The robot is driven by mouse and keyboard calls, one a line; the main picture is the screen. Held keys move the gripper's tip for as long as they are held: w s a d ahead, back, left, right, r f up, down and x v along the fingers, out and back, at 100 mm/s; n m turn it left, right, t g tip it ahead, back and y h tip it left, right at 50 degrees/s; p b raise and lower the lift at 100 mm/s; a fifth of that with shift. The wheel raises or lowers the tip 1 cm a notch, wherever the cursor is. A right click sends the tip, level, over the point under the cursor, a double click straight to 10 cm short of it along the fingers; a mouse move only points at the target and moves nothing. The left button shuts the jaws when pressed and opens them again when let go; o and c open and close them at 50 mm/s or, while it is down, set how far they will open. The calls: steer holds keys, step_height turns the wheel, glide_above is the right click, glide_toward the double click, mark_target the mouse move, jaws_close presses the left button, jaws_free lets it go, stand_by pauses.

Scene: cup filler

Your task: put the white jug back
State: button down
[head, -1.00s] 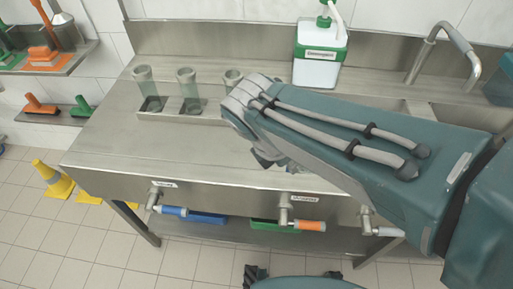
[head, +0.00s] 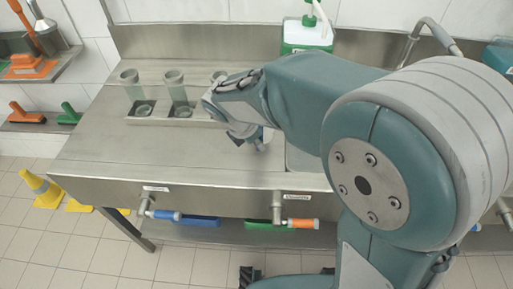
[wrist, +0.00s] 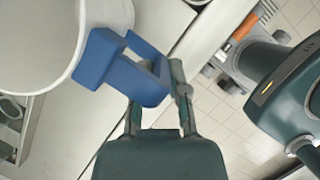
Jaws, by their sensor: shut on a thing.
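The white jug (wrist: 40,45) fills the upper left of the wrist view, with its blue handle (wrist: 105,62) facing my gripper (wrist: 160,95). My gripper is shut on that handle, with a finger on either side of it. In the head view my gripper (head: 248,138) is over the steel counter, right of the cup rack. The jug is mostly hidden there behind my gripper and arm; a small blue and white patch beside the fingers may be part of it. I cannot tell whether the jug touches the counter.
A steel rack (head: 172,121) with clear tubes stands at the back of the counter (head: 130,160). A white and green dispenser (head: 306,34) stands behind my arm. Taps with blue (head: 166,215) and orange (head: 302,223) handles stick out in front. The counter's front left is clear.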

steer(key=shift+w+a+f, duration=0.1)
steer(key=shift+w+f, duration=0.1)
steer(key=shift+f, duration=0.8)
steer(key=shift+w+a+f, duration=0.1)
steer(key=shift+w+f, duration=0.05)
steer(key=shift+f, duration=0.8)
steer(key=shift+f, duration=0.1)
steer(key=c, duration=0.6)
jaws_free()
steer(key=shift+c, duration=0.2)
